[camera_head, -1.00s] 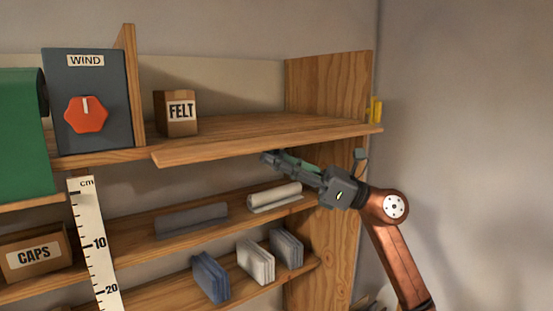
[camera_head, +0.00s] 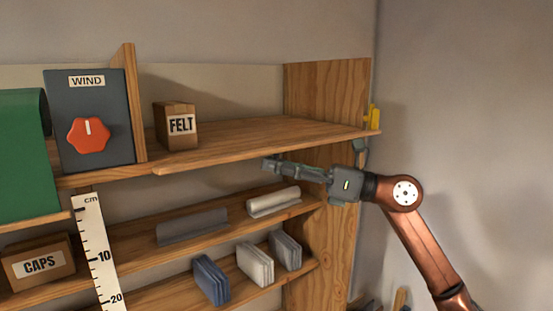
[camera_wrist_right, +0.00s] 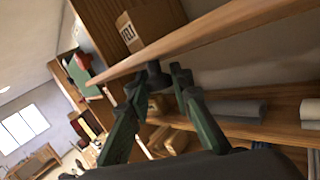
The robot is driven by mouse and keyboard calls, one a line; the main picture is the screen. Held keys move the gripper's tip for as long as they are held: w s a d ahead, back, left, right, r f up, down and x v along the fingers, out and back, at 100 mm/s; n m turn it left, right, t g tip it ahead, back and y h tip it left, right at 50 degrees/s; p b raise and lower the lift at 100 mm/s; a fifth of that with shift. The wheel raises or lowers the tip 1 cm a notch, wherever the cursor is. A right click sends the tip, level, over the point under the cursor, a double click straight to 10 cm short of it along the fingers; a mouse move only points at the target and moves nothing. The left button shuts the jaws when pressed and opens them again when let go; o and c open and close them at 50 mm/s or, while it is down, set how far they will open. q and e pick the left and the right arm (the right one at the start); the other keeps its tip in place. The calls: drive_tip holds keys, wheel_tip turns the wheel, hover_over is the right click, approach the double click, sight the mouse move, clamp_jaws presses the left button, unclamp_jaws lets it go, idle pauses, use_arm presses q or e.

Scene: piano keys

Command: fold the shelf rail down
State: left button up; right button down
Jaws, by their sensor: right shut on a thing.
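The shelf rail (camera_head: 265,145) is a long wooden strip along the front edge of the top shelf. It juts forward, roughly level with the shelf board. My right gripper (camera_head: 270,165) is just under the middle of the rail, reaching in from the right. In the right wrist view, the rail (camera_wrist_right: 210,38) runs above the fingers (camera_wrist_right: 157,80). They are shut on a dark knob-like piece (camera_wrist_right: 154,72) below the rail; whether it is fixed to the rail is hard to tell. My left gripper is not in view.
A FELT box (camera_head: 177,127) and a grey WIND panel with a red knob (camera_head: 89,134) stand on the top shelf. Below are a pale roll (camera_head: 273,200), upright packs and a CAPS box (camera_head: 37,262). A yellow piece (camera_head: 374,117) is at the shelf's right end.

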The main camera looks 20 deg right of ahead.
drive_tip(key=shift+r, duration=0.1)
drive_tip(key=c, duration=1.7)
unclamp_jaws()
drive_tip(key=shift+c, duration=0.2)
drive_tip(key=v, duration=1.2)
drive_tip(key=shift+d, duration=0.1)
